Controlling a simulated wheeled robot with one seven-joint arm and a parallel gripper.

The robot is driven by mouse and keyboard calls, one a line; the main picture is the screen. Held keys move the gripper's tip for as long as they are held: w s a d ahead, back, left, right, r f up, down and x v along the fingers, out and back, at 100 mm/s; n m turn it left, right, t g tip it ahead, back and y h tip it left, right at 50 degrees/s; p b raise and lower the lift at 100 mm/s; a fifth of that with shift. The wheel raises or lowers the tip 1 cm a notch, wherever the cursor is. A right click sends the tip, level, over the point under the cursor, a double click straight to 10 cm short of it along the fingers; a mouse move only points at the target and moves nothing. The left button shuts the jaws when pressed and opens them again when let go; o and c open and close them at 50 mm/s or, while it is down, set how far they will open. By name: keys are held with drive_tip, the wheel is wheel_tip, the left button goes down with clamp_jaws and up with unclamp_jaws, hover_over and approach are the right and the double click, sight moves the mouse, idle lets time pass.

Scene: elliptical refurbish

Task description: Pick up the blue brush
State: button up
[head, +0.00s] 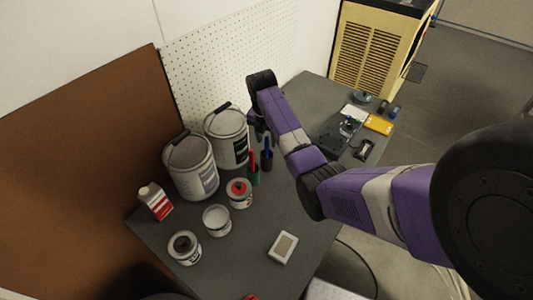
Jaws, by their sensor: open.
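A thin upright blue item (268,143), which looks like the blue brush, stands with its lower part in or against a small dark holder (266,162). It is small in the head view, so its bristles cannot be made out. My purple arm reaches in from the right and bends down at its end. My gripper (257,137) hangs just to the left of the blue item and a little above it, close to the large paint cans. Its fingers are too small and partly hidden to see clearly, and nothing shows held in it.
Red and green upright items (253,172) stand just in front. Two large paint cans (190,168) are at the left, with several small tins (216,220) before them. A red-and-white bottle (156,202) is far left. The grey table (245,270) has clear room at front.

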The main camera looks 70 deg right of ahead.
sight(267, 145)
drive_tip(key=shift+d+f, duration=0.1)
drive_tip(key=shift+f, duration=1.55)
clamp_jaws()
drive_tip(key=shift+r, duration=0.1)
